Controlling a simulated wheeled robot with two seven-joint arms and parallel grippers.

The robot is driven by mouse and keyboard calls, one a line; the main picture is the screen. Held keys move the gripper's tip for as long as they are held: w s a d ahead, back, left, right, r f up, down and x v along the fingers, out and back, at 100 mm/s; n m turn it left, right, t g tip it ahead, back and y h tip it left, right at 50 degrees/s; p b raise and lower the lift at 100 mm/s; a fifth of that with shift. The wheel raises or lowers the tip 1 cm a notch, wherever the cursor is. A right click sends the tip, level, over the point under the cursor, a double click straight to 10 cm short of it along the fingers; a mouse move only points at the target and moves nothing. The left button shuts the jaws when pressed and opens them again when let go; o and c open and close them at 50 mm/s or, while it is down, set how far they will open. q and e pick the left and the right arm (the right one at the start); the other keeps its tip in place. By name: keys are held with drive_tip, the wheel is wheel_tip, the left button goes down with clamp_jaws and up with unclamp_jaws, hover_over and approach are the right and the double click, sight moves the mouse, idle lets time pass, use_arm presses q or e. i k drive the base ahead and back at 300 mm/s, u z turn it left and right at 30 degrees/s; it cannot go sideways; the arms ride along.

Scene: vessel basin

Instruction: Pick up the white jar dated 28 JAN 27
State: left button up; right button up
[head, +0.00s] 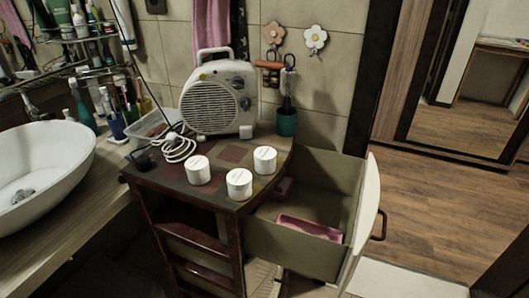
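Three white jars stand upright on the dark wooden cabinet top (222,156) in the head view: the left jar (198,171), the front middle jar (239,185) and the right jar (265,160). They stand apart from each other. Faint marks show on their lids, but they are too small to read, so I cannot tell which jar is dated 28 JAN 27. Neither of my grippers is in view.
A fan heater (219,98) with a coiled white cable (180,148) stands behind the jars. A green cup (287,122) is at the back right. An open drawer (312,205) juts out at right. A white basin (42,165) is at left.

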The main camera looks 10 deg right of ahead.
sight(266, 157)
drive_tip(key=k, duration=0.5)
drive_tip(key=u, duration=1.4)
drive_tip(key=i, duration=1)
drive_tip(key=z, duration=1.85)
